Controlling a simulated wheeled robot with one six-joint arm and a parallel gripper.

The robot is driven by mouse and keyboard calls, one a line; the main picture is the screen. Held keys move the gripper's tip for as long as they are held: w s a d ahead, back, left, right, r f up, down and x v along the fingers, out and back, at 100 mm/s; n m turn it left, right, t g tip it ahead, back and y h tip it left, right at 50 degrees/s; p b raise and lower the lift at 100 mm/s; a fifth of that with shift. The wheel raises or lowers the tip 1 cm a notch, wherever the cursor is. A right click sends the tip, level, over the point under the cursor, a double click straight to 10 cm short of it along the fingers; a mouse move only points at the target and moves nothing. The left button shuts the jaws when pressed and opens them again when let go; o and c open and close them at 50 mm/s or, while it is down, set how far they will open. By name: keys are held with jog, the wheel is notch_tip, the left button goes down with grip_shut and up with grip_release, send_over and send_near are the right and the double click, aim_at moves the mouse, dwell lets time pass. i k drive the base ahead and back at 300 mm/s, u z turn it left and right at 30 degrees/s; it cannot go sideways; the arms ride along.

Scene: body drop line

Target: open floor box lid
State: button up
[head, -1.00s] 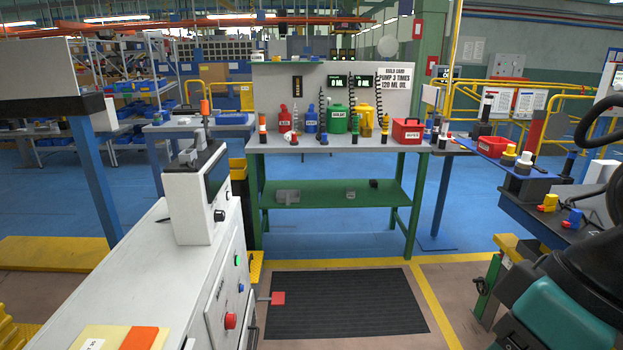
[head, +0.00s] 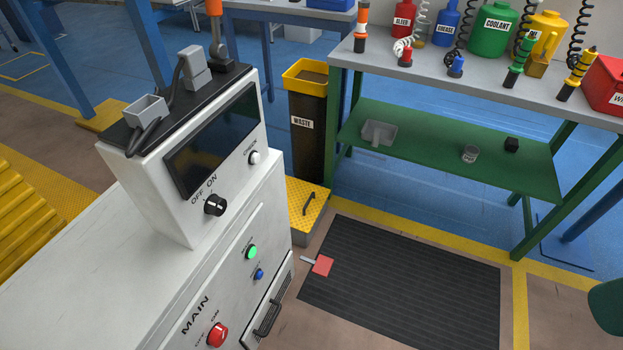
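A low floor box stands on the floor between the white control cabinet and the dark mat. Its yellow tread-plate lid (head: 303,217) lies flat and looks shut. A black handle (head: 309,203) sits on top of the lid. The cabinet hides the left part of the box. My gripper is not in view, and nothing of it shows near the lid.
A waste bin (head: 308,130) with a yellow rim stands just behind the box. The white cabinet (head: 240,230) blocks the left side. A red pedal (head: 323,266) lies at the edge of the black mat (head: 400,285). A green bench (head: 450,150) stands behind the mat, which is otherwise clear.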

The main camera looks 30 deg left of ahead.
aim_at(306, 201)
jog(key=i, duration=1.2)
jog(key=u, duration=1.65)
jog(key=k, duration=0.6)
jog(key=z, duration=0.6)
jog(key=i, duration=1.8)
jog(key=u, duration=0.65)
